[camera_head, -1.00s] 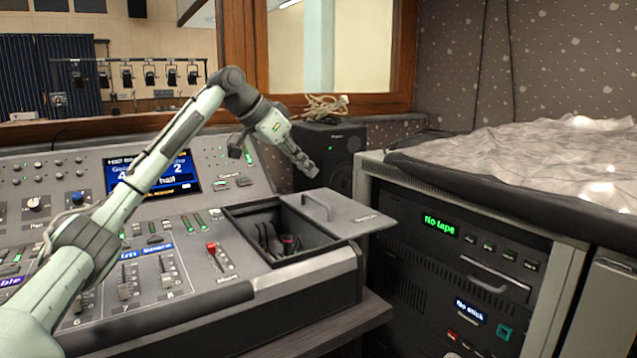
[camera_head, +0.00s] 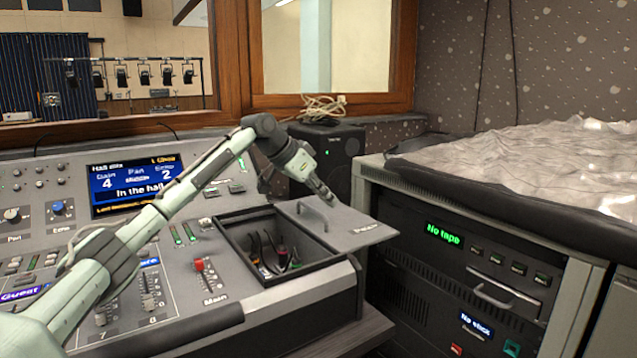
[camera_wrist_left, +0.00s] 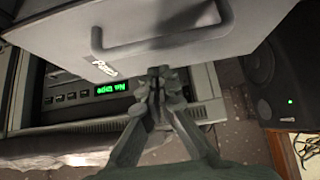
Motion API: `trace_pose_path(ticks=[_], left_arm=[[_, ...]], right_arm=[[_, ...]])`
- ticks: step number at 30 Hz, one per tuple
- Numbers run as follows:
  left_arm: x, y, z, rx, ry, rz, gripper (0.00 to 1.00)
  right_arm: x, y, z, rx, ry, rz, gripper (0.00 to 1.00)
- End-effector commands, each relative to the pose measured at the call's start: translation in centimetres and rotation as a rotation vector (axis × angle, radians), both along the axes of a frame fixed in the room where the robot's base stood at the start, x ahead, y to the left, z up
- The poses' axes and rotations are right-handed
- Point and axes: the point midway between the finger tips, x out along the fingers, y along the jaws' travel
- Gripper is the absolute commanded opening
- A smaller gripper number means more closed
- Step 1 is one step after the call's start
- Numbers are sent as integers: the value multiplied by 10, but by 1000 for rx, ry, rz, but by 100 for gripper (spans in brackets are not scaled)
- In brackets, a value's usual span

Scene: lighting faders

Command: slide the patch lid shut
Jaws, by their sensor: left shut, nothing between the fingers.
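The patch lid (camera_head: 352,230) is a grey flat panel with a bar handle (camera_head: 308,215). It is slid to the right, jutting past the console's edge, and the patch compartment (camera_head: 232,252) stands open on its left, with dark cables inside. My left gripper (camera_head: 330,203) is shut and empty, beside the lid's far edge, right of the handle. In the left wrist view the closed fingertips (camera_wrist_left: 158,84) are close to the lid's edge (camera_wrist_left: 190,58), with the handle (camera_wrist_left: 97,38) beyond; I cannot tell whether they touch it. My right gripper is not in view.
A black speaker (camera_head: 335,150) with a coiled cable (camera_head: 322,108) on top stands behind the lid. A rack with a green "No tape" display (camera_head: 443,234) is right of the console. A red Main fader (camera_head: 199,265) stands left of the compartment.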

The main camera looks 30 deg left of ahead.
Motion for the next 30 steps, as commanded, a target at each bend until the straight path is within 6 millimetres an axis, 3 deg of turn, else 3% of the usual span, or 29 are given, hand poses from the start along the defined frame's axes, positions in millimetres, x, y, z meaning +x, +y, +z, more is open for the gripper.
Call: trace_pose_path(ticks=[1, 6, 11, 24, 30], left_arm=[[-10, 8, -1, 7, -1, 8, 0], [-25, 13, -4, 3, -1, 5, 0], [-29, 14, -4, 2, -2, 4, 0], [-36, 18, -6, 2, -1, 6, 0], [-67, 33, -9, 5, 0, 10, 0]], right_arm=[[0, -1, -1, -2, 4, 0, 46], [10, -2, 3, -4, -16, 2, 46], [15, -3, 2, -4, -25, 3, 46], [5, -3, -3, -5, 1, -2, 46], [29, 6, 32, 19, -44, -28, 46]])
